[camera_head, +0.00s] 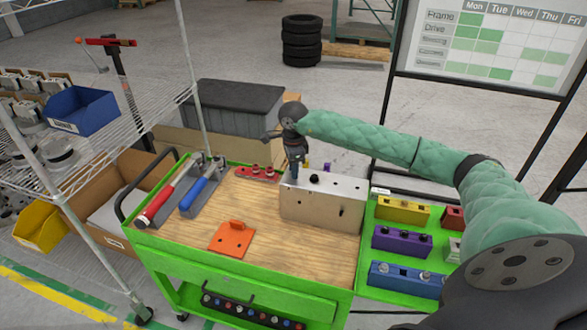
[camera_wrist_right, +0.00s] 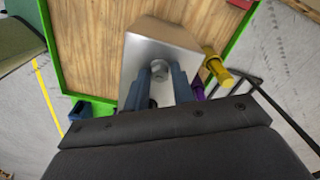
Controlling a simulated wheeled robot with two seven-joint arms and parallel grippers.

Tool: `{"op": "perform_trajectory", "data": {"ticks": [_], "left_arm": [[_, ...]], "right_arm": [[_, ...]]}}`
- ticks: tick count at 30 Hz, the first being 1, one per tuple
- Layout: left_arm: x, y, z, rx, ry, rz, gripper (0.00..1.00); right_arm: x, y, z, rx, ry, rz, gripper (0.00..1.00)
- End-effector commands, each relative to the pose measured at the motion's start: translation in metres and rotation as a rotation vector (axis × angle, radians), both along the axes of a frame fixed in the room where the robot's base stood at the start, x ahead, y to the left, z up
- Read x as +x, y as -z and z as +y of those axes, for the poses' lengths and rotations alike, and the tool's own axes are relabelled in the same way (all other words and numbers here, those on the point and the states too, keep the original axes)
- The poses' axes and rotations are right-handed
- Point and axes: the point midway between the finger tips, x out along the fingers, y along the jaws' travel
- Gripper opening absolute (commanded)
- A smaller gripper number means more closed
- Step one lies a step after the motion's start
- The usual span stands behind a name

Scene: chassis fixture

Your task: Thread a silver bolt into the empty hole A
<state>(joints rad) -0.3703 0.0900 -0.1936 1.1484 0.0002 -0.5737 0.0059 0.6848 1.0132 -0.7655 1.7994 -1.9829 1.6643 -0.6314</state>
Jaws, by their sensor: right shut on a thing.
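The fixture block (camera_head: 320,208), a pale metal-topped box, stands on the wooden cart top; it also shows in the wrist view (camera_wrist_right: 178,45). My right gripper (camera_head: 294,178) points down at the left end of the block's top. In the wrist view its blue fingers (camera_wrist_right: 158,83) are shut on a small round grey piece, which looks like a silver bolt (camera_wrist_right: 158,69), at the block's top face. How deep it sits is hidden. A dark round spot (camera_head: 314,179) shows on the top, right of the gripper. I cannot read which hole is A. My left gripper is out of view.
Yellow (camera_head: 402,208), purple (camera_head: 401,241) and blue (camera_head: 406,279) bolt holders stand on the green side shelf. A yellow peg (camera_wrist_right: 217,67) sticks out beside the block. An orange plate (camera_head: 232,240) and hand tools (camera_head: 198,190) lie left; the cart's front middle is clear.

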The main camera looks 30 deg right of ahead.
Motion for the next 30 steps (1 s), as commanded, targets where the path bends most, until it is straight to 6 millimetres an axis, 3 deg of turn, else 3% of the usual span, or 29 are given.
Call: {"op": "perform_trajectory", "data": {"ticks": [24, 30], "left_arm": [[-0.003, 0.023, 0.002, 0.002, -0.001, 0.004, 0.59], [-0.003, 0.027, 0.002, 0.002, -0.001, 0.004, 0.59]], "right_arm": [[0.0, 0.004, 0.0, 0.0, 0.785, 0.001, 0.0], [0.0, 0.005, 0.0, -0.001, 0.855, 0.001, 0.0]]}}
